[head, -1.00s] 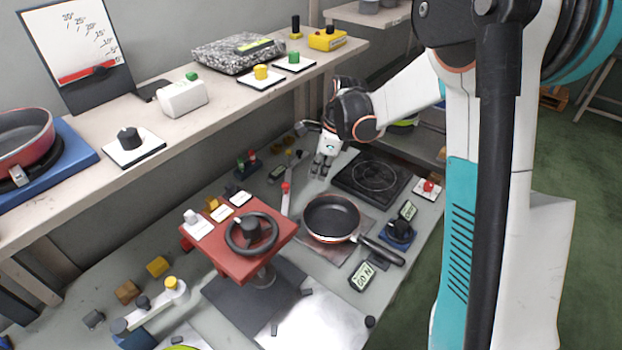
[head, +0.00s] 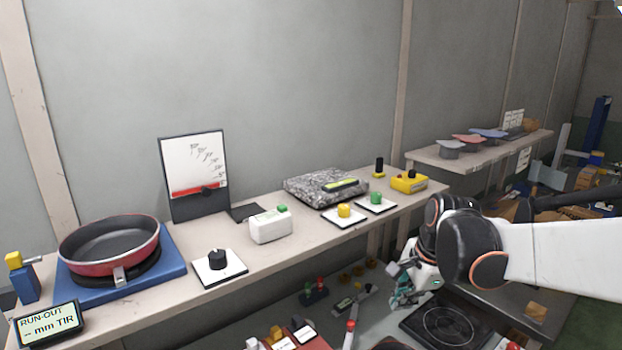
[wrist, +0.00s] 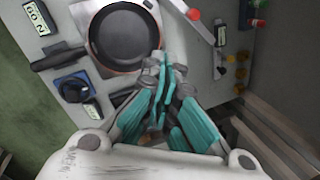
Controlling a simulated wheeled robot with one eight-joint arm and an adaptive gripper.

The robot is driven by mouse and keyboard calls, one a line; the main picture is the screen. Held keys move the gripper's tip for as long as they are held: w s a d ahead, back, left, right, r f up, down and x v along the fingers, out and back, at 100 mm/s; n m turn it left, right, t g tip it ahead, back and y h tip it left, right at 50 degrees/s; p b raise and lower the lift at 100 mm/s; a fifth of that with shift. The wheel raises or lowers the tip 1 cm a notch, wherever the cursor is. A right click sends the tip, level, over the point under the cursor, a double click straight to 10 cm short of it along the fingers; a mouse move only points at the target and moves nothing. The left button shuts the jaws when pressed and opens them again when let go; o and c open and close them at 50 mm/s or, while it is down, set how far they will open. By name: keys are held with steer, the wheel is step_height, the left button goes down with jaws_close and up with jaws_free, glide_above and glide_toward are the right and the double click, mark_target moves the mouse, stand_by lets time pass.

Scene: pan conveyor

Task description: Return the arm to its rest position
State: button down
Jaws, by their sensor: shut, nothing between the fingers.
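My gripper (head: 397,296) is at the lower right in the head view, above the lower bench and left of the black hot plate (head: 442,325). In the wrist view my gripper (wrist: 160,92) has its teal fingers together and empty. A frying pan (wrist: 124,36) lies just beyond the fingertips there, its black handle pointing left. It is apart from the fingers as far as I can tell. My white arm comes in from the right edge of the head view.
An upper shelf (head: 315,237) runs across the head view. It carries a red pan (head: 112,246) on a blue stand, a dial (head: 218,262), a white box (head: 270,227), a granite slab (head: 320,187) and yellow and green buttons.

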steer(key=s+r+n+t+h, duration=0.1)
steer(key=s+r+n+t, duration=0.2)
steer(key=s+n, duration=1.2)
steer(key=shift+s+a+r+n+t+h, duration=0.3)
steer(key=shift+s+t, duration=0.4)
steer(key=shift+s, duration=1.3)
steer(key=shift+d+f, duration=0.1)
steer(key=shift+f, duration=0.05)
